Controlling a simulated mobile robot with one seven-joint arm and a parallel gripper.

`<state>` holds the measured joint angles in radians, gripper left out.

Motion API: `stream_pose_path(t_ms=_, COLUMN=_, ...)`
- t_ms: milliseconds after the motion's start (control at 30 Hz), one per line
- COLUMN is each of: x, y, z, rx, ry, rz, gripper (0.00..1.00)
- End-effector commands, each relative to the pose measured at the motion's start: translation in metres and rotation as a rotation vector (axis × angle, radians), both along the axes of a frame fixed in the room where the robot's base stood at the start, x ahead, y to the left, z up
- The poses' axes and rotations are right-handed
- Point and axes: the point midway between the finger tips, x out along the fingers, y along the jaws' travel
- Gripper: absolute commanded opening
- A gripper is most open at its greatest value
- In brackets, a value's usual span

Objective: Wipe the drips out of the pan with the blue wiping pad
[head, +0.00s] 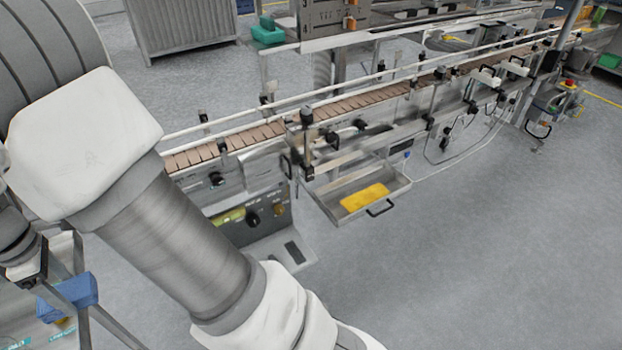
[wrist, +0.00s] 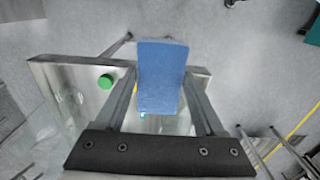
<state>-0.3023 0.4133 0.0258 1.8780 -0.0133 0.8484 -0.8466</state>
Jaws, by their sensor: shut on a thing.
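My gripper (wrist: 161,88) is shut on the blue wiping pad (wrist: 162,60), which sits between its two fingers in the wrist view. The blue pad also shows at the lower left of the head view (head: 68,293), above a container. The pan (head: 326,208) is a shallow metal tray with a dark front handle, under the conveyor in the head view. A bright yellow patch (head: 365,197) lies in the pan; I cannot tell how thick it is. My gripper and pad are well to the left of the pan, apart from it.
Below the pad is a metal-rimmed container (wrist: 55,61) with a green round item (wrist: 105,81) and clear items. The conveyor (head: 345,106) with rails and posts runs above the pan. A control panel (head: 262,215) stands left of the pan. The floor (head: 490,240) right of the pan is clear.

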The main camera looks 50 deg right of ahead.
Motion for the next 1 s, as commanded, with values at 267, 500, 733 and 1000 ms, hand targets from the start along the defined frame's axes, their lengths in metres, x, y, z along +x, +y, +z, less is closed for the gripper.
stream_pose_path(t_ms=267, x=-0.02, y=-0.048, z=-0.074, rx=-0.004, ry=0.01, rz=-0.368, gripper=0.27)
stream_pose_path(t_ms=500, x=-0.042, y=-0.105, z=-0.165, rx=-0.004, ry=0.01, rz=-0.837, gripper=0.27)
stream_pose_path(t_ms=733, x=-0.054, y=-0.139, z=-0.219, rx=-0.001, ry=0.007, rz=-1.127, gripper=0.27)
stream_pose_path(t_ms=1000, x=-0.056, y=-0.145, z=-0.229, rx=-0.002, ry=0.004, rz=-1.187, gripper=0.27)
